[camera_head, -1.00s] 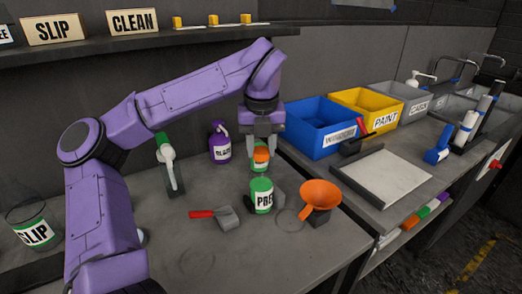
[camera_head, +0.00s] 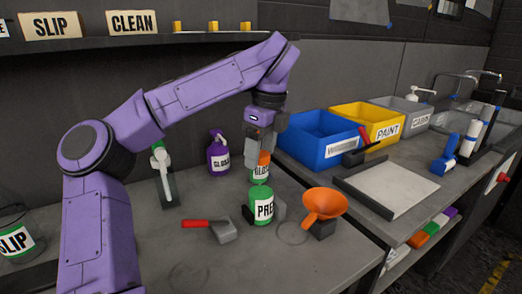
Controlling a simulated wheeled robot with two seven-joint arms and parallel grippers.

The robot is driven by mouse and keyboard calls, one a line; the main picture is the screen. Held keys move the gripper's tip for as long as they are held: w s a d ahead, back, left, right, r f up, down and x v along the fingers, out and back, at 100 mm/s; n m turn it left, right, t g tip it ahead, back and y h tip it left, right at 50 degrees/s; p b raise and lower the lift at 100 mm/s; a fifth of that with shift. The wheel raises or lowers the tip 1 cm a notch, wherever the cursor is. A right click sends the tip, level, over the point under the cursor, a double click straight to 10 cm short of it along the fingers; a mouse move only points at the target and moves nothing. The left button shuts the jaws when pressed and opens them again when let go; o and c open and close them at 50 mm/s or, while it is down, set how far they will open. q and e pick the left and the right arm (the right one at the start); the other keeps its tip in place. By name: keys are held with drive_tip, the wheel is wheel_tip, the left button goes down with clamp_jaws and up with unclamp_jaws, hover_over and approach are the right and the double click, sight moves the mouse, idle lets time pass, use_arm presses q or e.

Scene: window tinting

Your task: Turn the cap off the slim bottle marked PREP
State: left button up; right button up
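A green container with a white label reading "PRE" (camera_head: 263,210) stands upright on the bench, its last letter hidden. Directly above it in the picture is a green bottle with a white label (camera_head: 260,171) and an orange top. I cannot tell whether it stands behind the PREP container. My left gripper (camera_head: 258,155) points down at that orange top, with its fingers beside and partly in front of it. Whether the fingers touch or grip the top is hidden by the angle. No separate cap on the PREP container can be made out. My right gripper is out of view.
An orange funnel (camera_head: 324,203) stands close right of the PREP container. A red-handled scraper (camera_head: 222,231) lies to its left. A purple spray bottle (camera_head: 218,153) stands behind left. Blue (camera_head: 318,140) and yellow bins line the back right.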

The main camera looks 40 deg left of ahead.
use_arm(q)
drive_tip(key=m+p, duration=0.1)
drive_tip(key=m, duration=0.3)
drive_tip(key=shift+r+t, duration=0.2)
drive_tip(key=shift+t, duration=0.1)
drive_tip(key=m+p, duration=0.1)
drive_tip(key=m, duration=0.3)
drive_tip(key=m+t+p, duration=0.1)
drive_tip(key=m+p, duration=0.1)
drive_tip(key=m, duration=0.2)
drive_tip(key=shift+r+m+h, duration=0.15)
drive_tip(key=shift+m+h, duration=0.15)
drive_tip(key=shift+h, duration=0.1)
drive_tip(key=shift+m, duration=0.5)
drive_tip(key=shift+f, duration=0.3)
drive_tip(key=shift+c, duration=1.2)
drive_tip(key=c, duration=0.9)
